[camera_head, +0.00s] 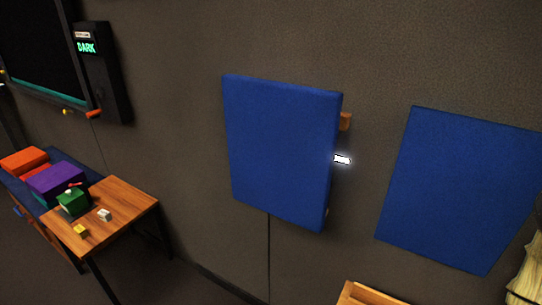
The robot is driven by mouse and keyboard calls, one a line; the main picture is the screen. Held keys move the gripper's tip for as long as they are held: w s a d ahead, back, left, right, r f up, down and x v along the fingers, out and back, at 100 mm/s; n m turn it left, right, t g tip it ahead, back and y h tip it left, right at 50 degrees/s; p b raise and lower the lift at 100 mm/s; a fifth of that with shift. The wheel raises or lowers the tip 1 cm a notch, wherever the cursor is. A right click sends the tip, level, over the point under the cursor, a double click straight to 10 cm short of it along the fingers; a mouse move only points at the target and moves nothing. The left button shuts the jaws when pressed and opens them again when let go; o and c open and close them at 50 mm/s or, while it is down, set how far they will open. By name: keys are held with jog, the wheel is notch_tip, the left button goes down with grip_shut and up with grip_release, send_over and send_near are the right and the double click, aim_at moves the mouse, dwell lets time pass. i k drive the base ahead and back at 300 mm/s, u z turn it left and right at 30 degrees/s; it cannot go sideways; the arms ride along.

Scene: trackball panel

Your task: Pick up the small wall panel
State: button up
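Two blue panels are on the grey wall. The left panel (280,150) is a tilted-looking rectangle with visible thickness, and its right side stands off the wall. A small wooden piece (345,121) and a small glowing white label (342,160) show at its right edge; what lies behind it is hidden. The right panel (455,190) looks flat against the wall. I cannot tell for sure which one is the small wall panel. My gripper is not in view.
A wooden table (125,205) at the left holds a green box (73,203), a yellow cube (81,231) and a white cube (104,215). Purple (57,181) and orange blocks (24,161) lie behind it. A dark screen (35,45) hangs upper left. A wooden edge (366,295) shows at the bottom.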

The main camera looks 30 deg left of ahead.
aim_at(282, 138)
jog(key=z, duration=2.55)
jog(key=k, duration=1.95)
jog(key=u, duration=2.5)
